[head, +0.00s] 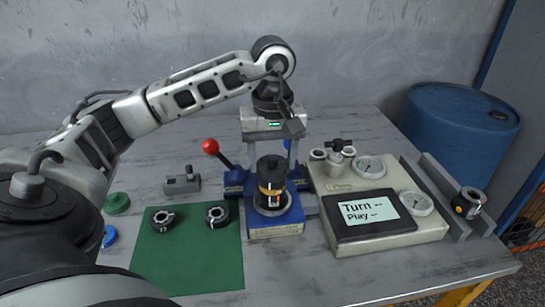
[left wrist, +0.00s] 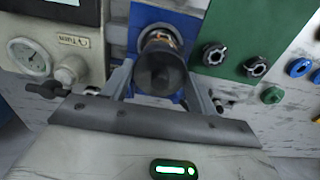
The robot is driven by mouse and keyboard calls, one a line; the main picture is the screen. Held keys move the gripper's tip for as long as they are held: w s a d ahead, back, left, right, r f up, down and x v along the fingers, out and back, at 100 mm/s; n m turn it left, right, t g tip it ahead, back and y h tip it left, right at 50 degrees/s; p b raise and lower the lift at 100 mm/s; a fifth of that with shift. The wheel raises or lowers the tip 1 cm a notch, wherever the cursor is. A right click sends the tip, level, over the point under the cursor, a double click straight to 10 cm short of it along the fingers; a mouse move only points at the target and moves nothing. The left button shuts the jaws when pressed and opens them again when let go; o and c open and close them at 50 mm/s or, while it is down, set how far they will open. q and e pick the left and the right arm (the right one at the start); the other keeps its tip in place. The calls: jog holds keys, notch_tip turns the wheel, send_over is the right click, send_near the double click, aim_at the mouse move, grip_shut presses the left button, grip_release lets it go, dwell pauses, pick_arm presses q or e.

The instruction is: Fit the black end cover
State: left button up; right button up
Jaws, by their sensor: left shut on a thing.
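The black end cover (head: 272,168) is a dark cylinder above the upright motor body with a copper-coloured band (head: 271,190), standing in the blue fixture (head: 277,230). My left gripper (head: 271,160) reaches down from above, its fingers on either side of the cover and shut on it. The left wrist view shows the cover (left wrist: 160,72) between the two fingers, hiding most of the motor below. I cannot tell whether the cover is fully seated. My right gripper is not in view.
A red-knobbed lever (head: 211,147) stands left of the fixture. A green mat (head: 190,265) holds two dark rings. A gauge panel with a screen (head: 370,212) is on the right, beside a grey rail holding another dark part (head: 469,203). A blue barrel (head: 460,125) stands behind.

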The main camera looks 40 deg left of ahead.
aim_at(272, 157)
pick_arm(q)
jog(key=shift+f+b, duration=0.4)
dwell(0.5)
jog(key=o, duration=1.6)
jog(key=shift+r+p, duration=0.8)
jog(key=shift+r, duration=0.2)
jog(key=shift+r+p, duration=0.55)
jog(key=shift+r, duration=0.25)
jog(key=shift+r+p, duration=0.7)
jog(key=shift+r, duration=0.2)
